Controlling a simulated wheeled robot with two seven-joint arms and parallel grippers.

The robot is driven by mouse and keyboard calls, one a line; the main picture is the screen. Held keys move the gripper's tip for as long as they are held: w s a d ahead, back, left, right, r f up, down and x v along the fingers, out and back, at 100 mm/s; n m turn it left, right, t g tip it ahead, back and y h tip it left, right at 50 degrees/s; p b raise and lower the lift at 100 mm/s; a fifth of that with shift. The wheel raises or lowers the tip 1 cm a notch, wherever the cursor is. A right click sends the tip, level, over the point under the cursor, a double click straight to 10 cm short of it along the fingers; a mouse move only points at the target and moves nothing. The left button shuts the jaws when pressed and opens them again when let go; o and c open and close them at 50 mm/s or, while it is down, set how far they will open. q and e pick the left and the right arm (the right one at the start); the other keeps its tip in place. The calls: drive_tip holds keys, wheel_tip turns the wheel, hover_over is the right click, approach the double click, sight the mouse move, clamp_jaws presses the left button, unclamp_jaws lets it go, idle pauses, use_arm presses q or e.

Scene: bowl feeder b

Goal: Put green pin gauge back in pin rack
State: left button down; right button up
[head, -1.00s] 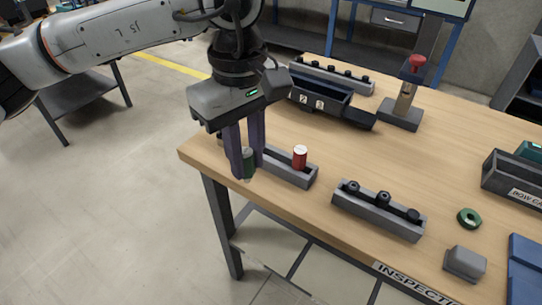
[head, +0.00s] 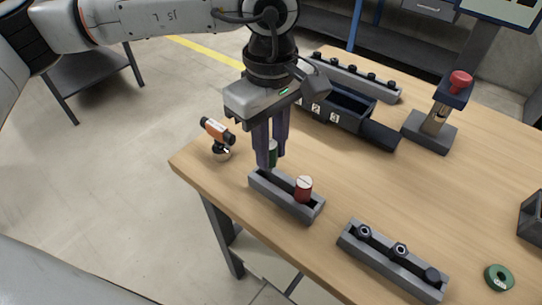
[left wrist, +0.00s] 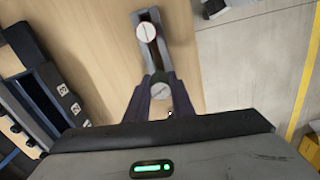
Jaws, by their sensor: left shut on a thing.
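The green pin gauge (head: 272,155) is upright between the fingers of my left gripper (head: 272,161), which is shut on it. Its pale round top (left wrist: 160,91) shows between the fingers in the left wrist view. The pin rack (head: 310,212) is a grey trough near the table's left corner, with a red pin gauge (head: 304,188) standing at its near right end. My left gripper is at the rack's far left end. The green pin's lower end is hidden by a finger, so I cannot tell whether it is inside the rack. My right gripper is not in view.
An orange and black instrument (head: 217,132) stands close left of the gripper. A dark numbered bin (head: 335,108) is behind it. A second grey rack (head: 392,262) with black pieces is at the front right, and a green ring (head: 499,278) lies beyond it. Bare wood lies between them.

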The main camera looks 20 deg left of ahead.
sight(271, 160)
use_arm(q)
wheel_tip(271, 160, down, 2)
drive_tip(key=shift+s+f, duration=0.1)
drive_tip(key=shift+f, duration=0.45)
drive_tip(key=shift+f+b, duration=0.6)
drive_tip(key=c, duration=1.5)
unclamp_jaws()
drive_tip(key=shift+r, duration=0.1)
drive_tip(key=shift+c, duration=0.2)
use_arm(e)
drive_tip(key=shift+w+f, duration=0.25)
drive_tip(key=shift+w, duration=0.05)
use_arm(q)
drive_tip(key=shift+r+p, duration=0.65)
drive_tip(key=shift+p, duration=0.2)
wheel_tip(271, 160, up, 12)
drive_tip(key=shift+f+b, duration=0.15)
drive_tip(key=shift+b, duration=0.4)
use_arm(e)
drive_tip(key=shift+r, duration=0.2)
